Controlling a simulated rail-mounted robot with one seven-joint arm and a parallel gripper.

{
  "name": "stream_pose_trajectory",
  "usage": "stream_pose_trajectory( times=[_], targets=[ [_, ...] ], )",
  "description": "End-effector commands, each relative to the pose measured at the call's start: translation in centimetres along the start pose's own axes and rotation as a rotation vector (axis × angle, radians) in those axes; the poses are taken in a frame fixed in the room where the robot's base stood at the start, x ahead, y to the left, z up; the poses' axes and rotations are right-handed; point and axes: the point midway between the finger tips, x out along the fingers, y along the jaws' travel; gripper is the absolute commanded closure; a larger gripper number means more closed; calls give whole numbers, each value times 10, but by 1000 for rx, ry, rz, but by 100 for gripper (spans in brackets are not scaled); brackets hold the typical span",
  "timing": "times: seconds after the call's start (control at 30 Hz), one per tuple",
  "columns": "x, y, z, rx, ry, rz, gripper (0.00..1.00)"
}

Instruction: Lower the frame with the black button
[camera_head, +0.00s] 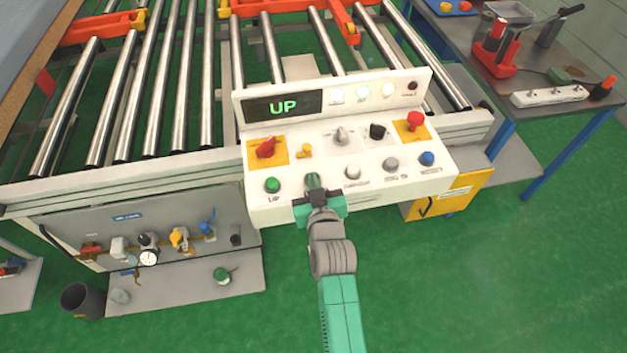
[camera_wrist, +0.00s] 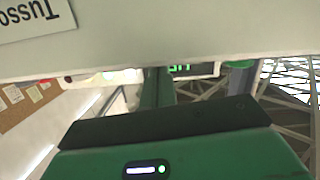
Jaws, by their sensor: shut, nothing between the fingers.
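A black knob (camera_head: 377,131) stands higher up. In the wrist view, the shut fingers (camera_wrist: 157,88) point toward the panel, and part of the lit display (camera_wrist: 193,70) shows. Orange frame parts (camera_head: 341,20) sit among the rollers.
Metal rollers (camera_head: 207,75) run behind the panel. A red selector (camera_head: 266,147), a red mushroom button (camera_head: 416,120) and a blue button (camera_head: 427,158) are nearby on the panel. A workbench (camera_head: 480,75) with tools stands at the right. Green floor (camera_head: 450,290) is clear in front.

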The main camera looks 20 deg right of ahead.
Motion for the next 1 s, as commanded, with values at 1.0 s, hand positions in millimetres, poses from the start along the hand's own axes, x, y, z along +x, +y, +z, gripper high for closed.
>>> stream_pose_trajectory(
  times=[1.0],
  targets=[
    [-97, -1, -35, 1, -1, -1, 100]
  ],
)
